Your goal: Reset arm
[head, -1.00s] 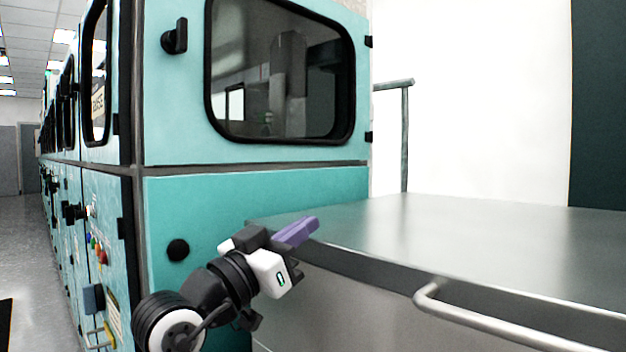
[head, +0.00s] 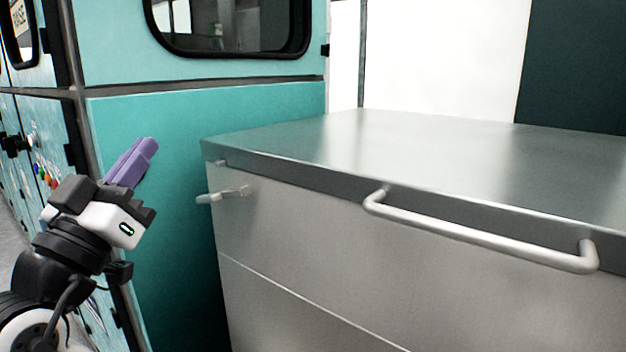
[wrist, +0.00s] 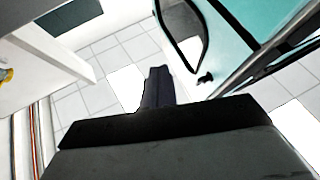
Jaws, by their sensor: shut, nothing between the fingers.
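My gripper (head: 132,162) has purple fingers that are shut with nothing between them. In the head view it is at the left, pointing up and to the right, in front of the teal machine (head: 165,150). It is left of the metal cabinet (head: 300,215) and apart from it in the picture.
The cabinet has a flat, bare steel top (head: 400,150) and a long bar handle (head: 480,232) jutting from its front. A smaller handle (head: 222,195) sticks out at its left end. The machine has a dark window (head: 235,20). Floor shows at the far left.

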